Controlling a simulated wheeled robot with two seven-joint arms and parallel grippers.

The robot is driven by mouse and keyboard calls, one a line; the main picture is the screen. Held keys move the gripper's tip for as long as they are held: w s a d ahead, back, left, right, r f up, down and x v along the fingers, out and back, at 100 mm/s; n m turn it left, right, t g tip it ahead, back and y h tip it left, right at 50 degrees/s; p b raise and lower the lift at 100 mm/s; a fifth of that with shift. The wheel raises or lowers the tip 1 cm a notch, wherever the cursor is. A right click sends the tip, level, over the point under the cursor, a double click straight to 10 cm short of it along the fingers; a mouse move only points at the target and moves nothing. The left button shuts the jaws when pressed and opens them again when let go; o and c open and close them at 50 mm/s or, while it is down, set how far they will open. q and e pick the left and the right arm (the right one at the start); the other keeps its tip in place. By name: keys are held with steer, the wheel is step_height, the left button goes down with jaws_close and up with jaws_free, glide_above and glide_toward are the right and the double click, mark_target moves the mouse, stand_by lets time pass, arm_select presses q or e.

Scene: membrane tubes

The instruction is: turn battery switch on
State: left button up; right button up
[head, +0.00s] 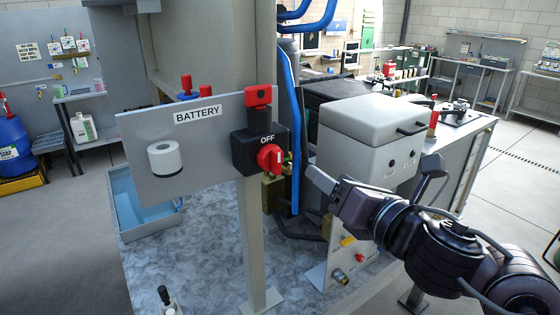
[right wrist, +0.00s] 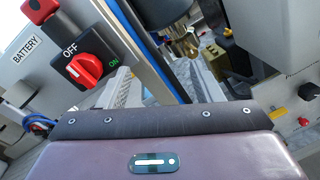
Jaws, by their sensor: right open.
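The battery switch is a black box with a red rotary knob (head: 269,158), mounted on the right end of a grey panel (head: 215,165) labelled BATTERY. OFF is printed above the knob. The knob (right wrist: 85,70) also shows in the right wrist view, its white mark toward OFF, with a green ON to its lower right. A red piece (head: 257,95) stands above the switch box. My right gripper (head: 374,172) is open and empty, to the right of the knob and apart from it. In the right wrist view, the knob lies left of the fingers (right wrist: 163,84). My left gripper is not in view.
A white cylinder (head: 164,158) sits on the panel's left part. A grey post (head: 254,245) holds the panel. Blue hoses (head: 295,130) run just right of the switch. A light grey box (head: 368,140) stands behind my right gripper. Fittings crowd the space behind the switch.

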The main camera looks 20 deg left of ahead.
mark_target(279, 164)
steer(key=s+a+r+n+g+y, duration=0.1)
steer(key=s+r+n, duration=0.1)
steer(key=s+n, duration=0.15)
steer(key=s+a+r+n+y, duration=0.1)
steer(key=s+r+n, duration=0.15)
steer(key=s, duration=0.25)
steer(key=shift+n, duration=0.3)
steer(key=x, duration=0.2)
steer(key=p+x, duration=0.1)
steer(key=x, duration=0.1)
steer(key=p+x, duration=0.1)
steer(key=x, duration=0.1)
steer(key=shift+a+f, duration=0.25)
steer(key=shift+a, duration=0.05)
steer(key=shift+w+a, duration=0.3)
steer(key=c, duration=1)
